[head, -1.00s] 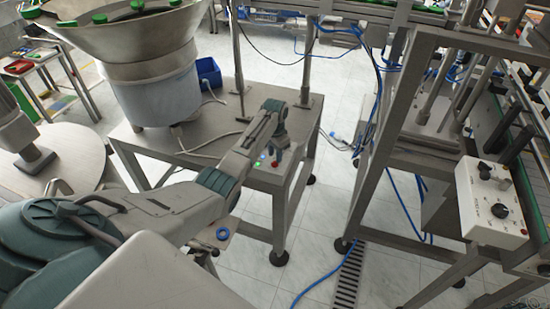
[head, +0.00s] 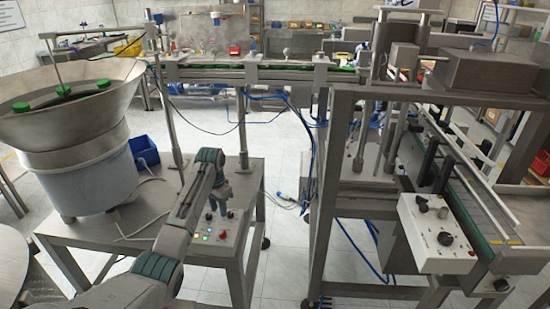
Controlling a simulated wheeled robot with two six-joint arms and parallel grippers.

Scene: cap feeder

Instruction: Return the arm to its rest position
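My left arm comes in from the lower left and reaches over the steel feeder table (head: 140,226). My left gripper (head: 219,204) points down just above and behind the small button panel (head: 216,233) at the table's front right corner. The panel carries small coloured lights or buttons, green and red among them. I see nothing held, but the fingers are too small and dark to tell whether they are open or shut. My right gripper is not in view.
The cap feeder bowl (head: 70,104) with green caps stands left on the table, a blue bin (head: 145,152) behind it. A steel machine frame with a white control box (head: 437,234) stands right. A conveyor (head: 290,75) crosses behind. Floor shows between table and frame.

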